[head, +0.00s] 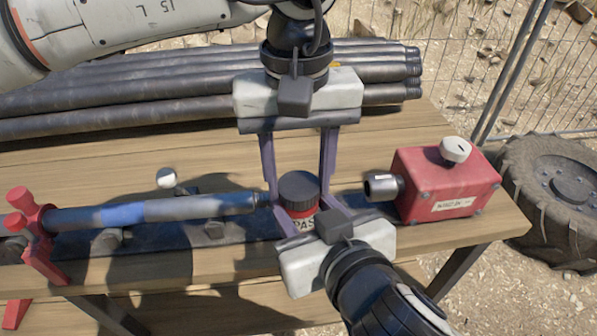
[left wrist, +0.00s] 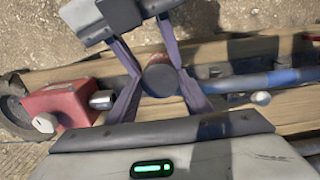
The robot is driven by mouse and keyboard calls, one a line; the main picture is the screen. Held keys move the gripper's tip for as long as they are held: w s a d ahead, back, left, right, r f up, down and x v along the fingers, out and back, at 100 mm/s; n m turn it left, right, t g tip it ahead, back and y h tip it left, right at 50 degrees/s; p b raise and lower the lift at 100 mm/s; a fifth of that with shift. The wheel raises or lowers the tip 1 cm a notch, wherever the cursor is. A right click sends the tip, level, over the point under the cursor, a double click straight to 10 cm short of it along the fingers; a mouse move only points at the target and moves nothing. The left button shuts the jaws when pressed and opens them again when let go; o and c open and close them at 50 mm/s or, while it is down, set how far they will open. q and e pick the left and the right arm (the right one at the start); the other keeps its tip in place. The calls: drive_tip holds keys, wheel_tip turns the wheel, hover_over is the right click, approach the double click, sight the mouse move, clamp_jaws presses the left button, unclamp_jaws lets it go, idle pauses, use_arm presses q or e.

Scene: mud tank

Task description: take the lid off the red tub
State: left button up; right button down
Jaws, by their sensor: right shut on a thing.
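The red tub (head: 299,211) stands upright near the front edge of the bench, with a black round lid (head: 299,185) on top. My left gripper (head: 298,190) reaches down from above, open, with one finger on each side of the lid. In the left wrist view the lid (left wrist: 160,80) sits between its fingers. My right gripper (head: 304,214) comes from the lower right and is shut on the tub's body below the lid. Its fingers and palm hide part of the tub's label and lower side.
A red box (head: 445,186) with a white knob and metal nozzle is close on the right. A pipe with a blue band (head: 120,214) lies to the left, by a red clamp stand (head: 38,240). Long pipes (head: 130,100) lie at the back.

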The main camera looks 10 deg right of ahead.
use_arm(q)
drive_tip(key=shift+c, duration=1.2)
drive_tip(key=n, duration=0.3)
drive_tip(key=o, duration=1.2)
drive_tip(key=shift+r, duration=0.15)
